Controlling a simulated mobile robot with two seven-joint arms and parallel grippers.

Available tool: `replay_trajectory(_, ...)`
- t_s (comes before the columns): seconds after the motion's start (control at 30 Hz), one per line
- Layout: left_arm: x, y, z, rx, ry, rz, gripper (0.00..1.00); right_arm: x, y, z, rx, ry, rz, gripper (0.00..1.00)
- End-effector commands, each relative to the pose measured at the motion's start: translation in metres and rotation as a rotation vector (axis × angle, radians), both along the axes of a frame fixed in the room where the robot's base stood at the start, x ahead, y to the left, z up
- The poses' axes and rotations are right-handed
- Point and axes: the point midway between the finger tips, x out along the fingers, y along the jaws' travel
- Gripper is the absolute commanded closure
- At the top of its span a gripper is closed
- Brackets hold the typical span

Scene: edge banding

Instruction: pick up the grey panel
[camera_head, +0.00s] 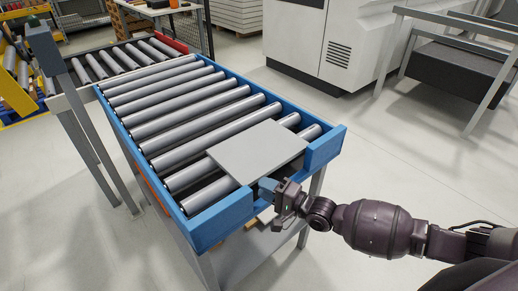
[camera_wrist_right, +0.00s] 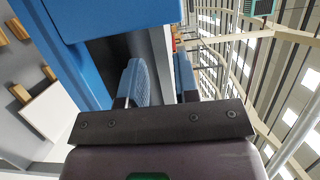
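The grey panel (camera_head: 258,151) lies flat on the rollers at the front end of the blue-framed conveyor, its front edge over a gap in the blue end frame. My right gripper (camera_head: 267,187) is at this gap, at the panel's front edge. In the right wrist view its two blue fingers (camera_wrist_right: 160,84) stand apart, and a pale strip, seemingly the panel (camera_wrist_right: 160,45) edge-on, runs between them. I cannot see clear contact on both sides. The panel still rests on the rollers. My left gripper is not in view.
The blue end frame (camera_head: 222,222) rises on both sides of the gap, close to my right gripper. Bare rollers (camera_head: 195,121) extend behind the panel. A white machine (camera_head: 335,45) stands at the back. The floor right of the conveyor is clear.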

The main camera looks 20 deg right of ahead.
Motion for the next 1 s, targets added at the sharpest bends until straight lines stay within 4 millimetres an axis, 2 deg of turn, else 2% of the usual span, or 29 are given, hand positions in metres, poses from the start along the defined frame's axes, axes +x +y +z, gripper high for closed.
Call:
replay_trajectory(0.17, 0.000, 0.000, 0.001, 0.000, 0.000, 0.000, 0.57, 0.008, 0.006, 0.001, -0.001, -0.001, 0.001, 0.71)
replay_trajectory(0.5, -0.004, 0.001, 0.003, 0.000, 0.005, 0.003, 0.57, 0.043, 0.029, 0.001, -0.001, -0.001, 0.000, 0.71)
replay_trajectory(0.83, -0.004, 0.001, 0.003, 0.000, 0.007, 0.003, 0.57, 0.047, 0.033, 0.000, -0.001, 0.000, 0.000, 0.71)
replay_trajectory(1.0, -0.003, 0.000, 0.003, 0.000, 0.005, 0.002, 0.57, 0.047, 0.033, 0.000, -0.001, 0.000, 0.001, 0.96)
